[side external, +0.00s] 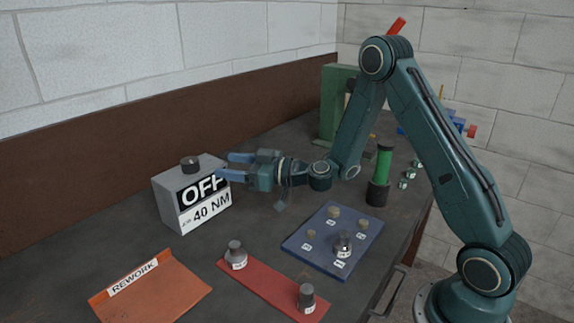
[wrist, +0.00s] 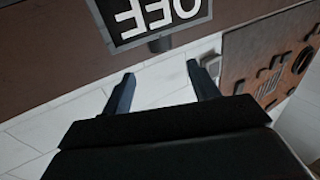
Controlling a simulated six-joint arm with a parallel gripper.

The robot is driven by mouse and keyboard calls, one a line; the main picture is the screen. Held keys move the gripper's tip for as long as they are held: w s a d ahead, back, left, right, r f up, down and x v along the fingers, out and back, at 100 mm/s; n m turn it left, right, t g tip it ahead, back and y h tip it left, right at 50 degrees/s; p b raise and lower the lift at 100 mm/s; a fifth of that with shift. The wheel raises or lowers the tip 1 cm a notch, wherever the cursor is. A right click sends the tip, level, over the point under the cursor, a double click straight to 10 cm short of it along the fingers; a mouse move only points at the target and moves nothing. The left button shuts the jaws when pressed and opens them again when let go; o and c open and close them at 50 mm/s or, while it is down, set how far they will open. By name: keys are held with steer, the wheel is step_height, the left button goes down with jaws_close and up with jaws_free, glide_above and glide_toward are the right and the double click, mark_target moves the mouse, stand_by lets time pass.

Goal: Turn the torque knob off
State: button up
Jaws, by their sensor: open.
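The torque box (side external: 167,206) is a grey block at the left rear of the bench, with a black OFF label above a white label ending in 40 NM. A dark round knob (side external: 190,164) stands on its top. In the wrist view the OFF label (wrist: 150,15) is upside down at the top edge, with the dark knob (wrist: 160,44) just below it. My gripper (side external: 226,166) is open and empty, right of the knob, with its fingers pointing toward the box. In the wrist view the two fingertips (wrist: 162,69) are apart, with no contact on the knob visible.
An orange REWORK tray (side external: 155,290), a red strip (side external: 265,285) with two grey weight-like pieces, and a blue board (side external: 310,245) with several small parts lie in front. A green-topped cylinder (side external: 380,175) stands right. A brown panel (wrist: 265,50) shows in the wrist view.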

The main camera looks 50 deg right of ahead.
mark_target(182, 160)
steer(key=shift+w, duration=0.1)
steer(key=shift+x, duration=6.8)
steer(key=shift+c, duration=0.4)
steer(key=c, duration=0.9)
steer(key=shift+n+y, duration=0.3)
steer(key=shift+y, duration=0.1)
steer(key=shift+a+n+g+y, duration=0.1)
steer(key=shift+n+g+y, duration=0.4)
steer(key=shift+g+y, duration=0.15)
steer(key=shift+a+n+g+y, duration=0.2)
steer(key=shift+n+g+y, duration=0.45)
steer(key=shift+y, duration=0.3)
